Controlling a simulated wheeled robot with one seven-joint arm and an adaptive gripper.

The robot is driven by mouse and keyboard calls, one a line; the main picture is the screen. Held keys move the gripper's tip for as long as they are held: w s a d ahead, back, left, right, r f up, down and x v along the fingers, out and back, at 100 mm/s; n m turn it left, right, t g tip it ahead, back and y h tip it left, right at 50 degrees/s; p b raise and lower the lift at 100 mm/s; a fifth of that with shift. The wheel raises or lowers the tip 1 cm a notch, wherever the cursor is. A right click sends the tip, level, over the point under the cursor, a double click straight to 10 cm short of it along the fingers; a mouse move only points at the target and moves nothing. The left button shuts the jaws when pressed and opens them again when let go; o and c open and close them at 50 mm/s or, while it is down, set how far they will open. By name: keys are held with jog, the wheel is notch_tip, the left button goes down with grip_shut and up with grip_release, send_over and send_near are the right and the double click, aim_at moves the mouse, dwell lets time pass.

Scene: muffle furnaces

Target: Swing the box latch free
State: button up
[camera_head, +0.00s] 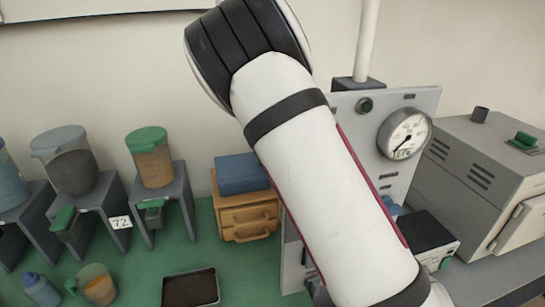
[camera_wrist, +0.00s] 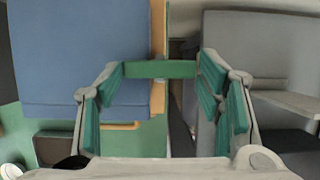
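A grey furnace box (camera_head: 485,175) stands at the right in the head view, with a pale latch-like part (camera_head: 508,226) on its door. Which piece is the box latch is not clear. A wooden drawer box (camera_head: 247,214) with a blue block (camera_head: 241,174) on top stands near the centre. My gripper (camera_wrist: 160,68) shows in the wrist view with its fingers wide apart. A green bar spans the gap between the fingertips; I cannot tell what it is or whether they touch it. The blue top (camera_wrist: 80,60) lies beyond the left finger. My gripper is hidden in the head view.
A grey panel with a gauge (camera_head: 404,134) stands behind my arm. Stands with containers (camera_head: 152,158) are at the left. A dark tray (camera_head: 190,289) and a cup (camera_head: 98,285) lie on the green surface.

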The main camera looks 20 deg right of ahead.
dwell(0.3)
jog(key=shift+d+n+y+b, duration=0.15)
jog(key=shift+n+y+b, duration=0.5)
jog(key=shift+n, duration=0.65)
jog(key=shift+d+f+n+g+y+b, duration=0.1)
jog(key=shift+n+g+y+b, duration=0.2)
jog(key=shift+n, duration=0.5)
jog(key=shift+n+g+y+b, duration=0.15)
jog(key=shift+n+b, duration=0.25)
jog(key=shift+n, duration=0.4)
jog(key=o, duration=1.1)
jog(key=shift+o, duration=0.2)
jog(key=v, duration=1.2)
